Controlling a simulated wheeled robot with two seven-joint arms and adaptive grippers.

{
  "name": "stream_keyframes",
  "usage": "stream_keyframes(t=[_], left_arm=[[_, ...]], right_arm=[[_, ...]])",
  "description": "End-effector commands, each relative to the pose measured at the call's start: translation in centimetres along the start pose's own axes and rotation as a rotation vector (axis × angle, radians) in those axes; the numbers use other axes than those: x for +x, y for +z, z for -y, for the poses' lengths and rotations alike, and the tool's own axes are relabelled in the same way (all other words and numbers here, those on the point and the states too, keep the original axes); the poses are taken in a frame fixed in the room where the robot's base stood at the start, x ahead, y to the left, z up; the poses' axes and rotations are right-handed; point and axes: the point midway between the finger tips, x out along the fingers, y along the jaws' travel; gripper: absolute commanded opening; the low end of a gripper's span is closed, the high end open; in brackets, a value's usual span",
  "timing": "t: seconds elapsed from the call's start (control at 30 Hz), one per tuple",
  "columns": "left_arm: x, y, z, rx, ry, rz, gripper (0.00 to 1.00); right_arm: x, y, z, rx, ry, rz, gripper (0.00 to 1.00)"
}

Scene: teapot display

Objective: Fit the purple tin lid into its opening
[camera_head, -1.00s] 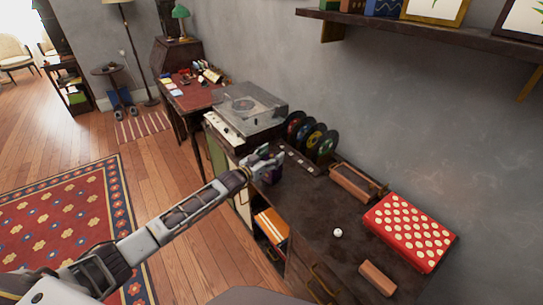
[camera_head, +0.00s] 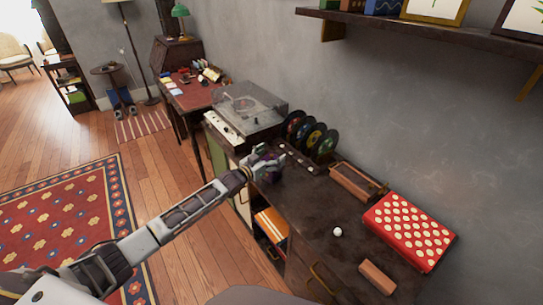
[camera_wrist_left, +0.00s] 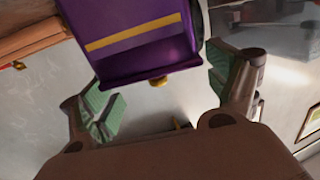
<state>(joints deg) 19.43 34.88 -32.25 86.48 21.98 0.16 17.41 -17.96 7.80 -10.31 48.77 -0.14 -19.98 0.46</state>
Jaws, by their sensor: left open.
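A purple tin (camera_wrist_left: 140,35) with a yellow stripe fills the top middle of the left wrist view. A small gold knob (camera_wrist_left: 158,82) sits on its near edge. My left gripper (camera_head: 265,164) is over the sideboard beside the record player in the head view, largely hiding the tin. In the wrist view its green-padded fingers (camera_wrist_left: 165,78) are spread apart, one to each side of the tin's near end, with visible gaps and nothing gripped. My right gripper is not in view.
The record player (camera_head: 248,105) stands just beyond the gripper. Upright records (camera_head: 312,137), a wooden rack (camera_head: 357,182), a red dotted box (camera_head: 408,232), a small white ball (camera_head: 337,232) and a reddish block (camera_head: 377,277) are on the sideboard (camera_head: 305,212). Its middle is mostly clear.

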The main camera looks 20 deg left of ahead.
Motion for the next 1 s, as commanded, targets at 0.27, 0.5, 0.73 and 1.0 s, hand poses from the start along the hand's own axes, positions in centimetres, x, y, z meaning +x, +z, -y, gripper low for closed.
stream_keyframes(t=[0.27, 0.5, 0.73, 1.0], left_arm=[[-0.3, 0.1, 0.0, 0.0, 0.0, 0.001, 0.89], [-1.6, 0.1, 0.1, 0.0, -0.001, 0.001, 0.89], [-3.3, 0.1, 0.0, 0.0, 0.0, 0.002, 0.89], [-5.4, 0.1, 0.0, -0.001, 0.0, 0.002, 0.89]], right_arm=[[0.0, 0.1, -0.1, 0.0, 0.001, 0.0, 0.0], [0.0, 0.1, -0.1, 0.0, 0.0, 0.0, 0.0], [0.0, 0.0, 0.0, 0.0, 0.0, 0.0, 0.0], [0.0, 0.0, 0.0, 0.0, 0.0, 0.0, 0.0]])
